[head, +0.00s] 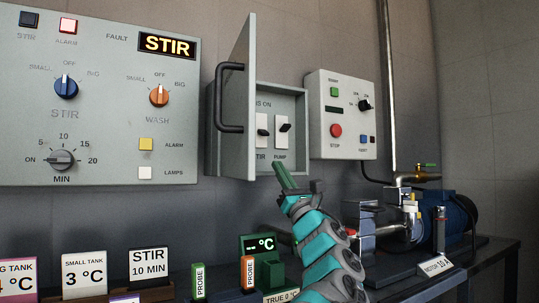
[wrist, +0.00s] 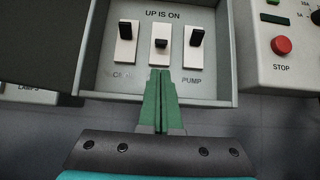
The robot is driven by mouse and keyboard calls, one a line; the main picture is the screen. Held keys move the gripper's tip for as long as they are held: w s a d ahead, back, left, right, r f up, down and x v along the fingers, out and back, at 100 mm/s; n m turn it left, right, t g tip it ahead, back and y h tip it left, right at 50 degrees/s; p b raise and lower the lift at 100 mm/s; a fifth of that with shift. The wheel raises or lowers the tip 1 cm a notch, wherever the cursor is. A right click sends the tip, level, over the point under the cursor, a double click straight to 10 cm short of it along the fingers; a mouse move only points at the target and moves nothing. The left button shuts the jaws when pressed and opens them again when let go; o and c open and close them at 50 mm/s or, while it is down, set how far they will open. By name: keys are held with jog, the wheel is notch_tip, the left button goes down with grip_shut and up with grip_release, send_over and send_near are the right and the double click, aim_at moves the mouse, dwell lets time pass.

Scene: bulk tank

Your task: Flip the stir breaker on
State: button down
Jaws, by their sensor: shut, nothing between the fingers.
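The breaker box (head: 308,130) on the wall stands open, with its door (head: 238,95) swung out at the left. In the wrist view it holds three black levers on white plates under "UP IS ON". The middle one, the stir breaker (wrist: 162,44), sits lower on its plate than its neighbours; its label is hidden by my fingers there. In the head view the stir breaker (head: 262,131) is partly behind the door edge. My gripper (wrist: 160,72) is shut and empty, its green tips just below the stir plate. My gripper (head: 279,166) also shows below the box in the head view.
The pump breaker (wrist: 196,37) is close on the right, and another breaker (wrist: 125,31) is on the left, both levers up. The door handle (head: 229,97) sticks out. A control box with a red stop button (head: 336,130) is to the right.

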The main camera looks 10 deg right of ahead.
aim_at(264, 133)
jog(key=shift+x, duration=4.85)
jog(key=shift+w, duration=0.1)
